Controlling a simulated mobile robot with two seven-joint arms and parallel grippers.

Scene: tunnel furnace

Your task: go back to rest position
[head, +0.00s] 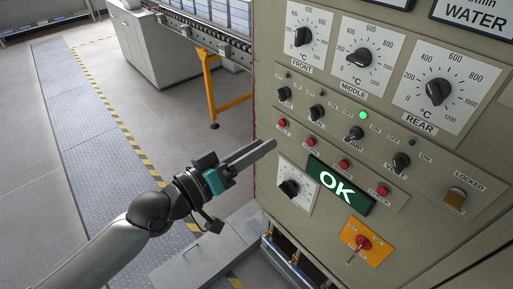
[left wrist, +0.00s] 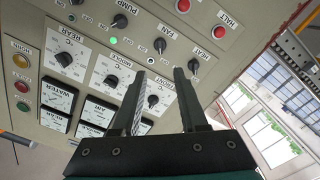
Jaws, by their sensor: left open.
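My left gripper (head: 268,148) reaches in from the left in the head view, in front of the left edge of the furnace control panel (head: 330,130). In the left wrist view the gripper (left wrist: 158,76) shows two dark fingers apart with nothing held between them. The fingers point at the panel's dials and switches; I cannot tell the exact gap, but no contact shows. A green "OK" display (head: 340,185) is lit on the panel. My right gripper is in neither view.
The panel carries front (head: 303,36), middle (head: 360,57) and rear (head: 438,92) temperature dials, small switches, red buttons and an orange-plated red switch (head: 363,243). A conveyor (head: 205,30) with an orange leg (head: 210,90) stands behind. Open floor (head: 60,140) lies to the left.

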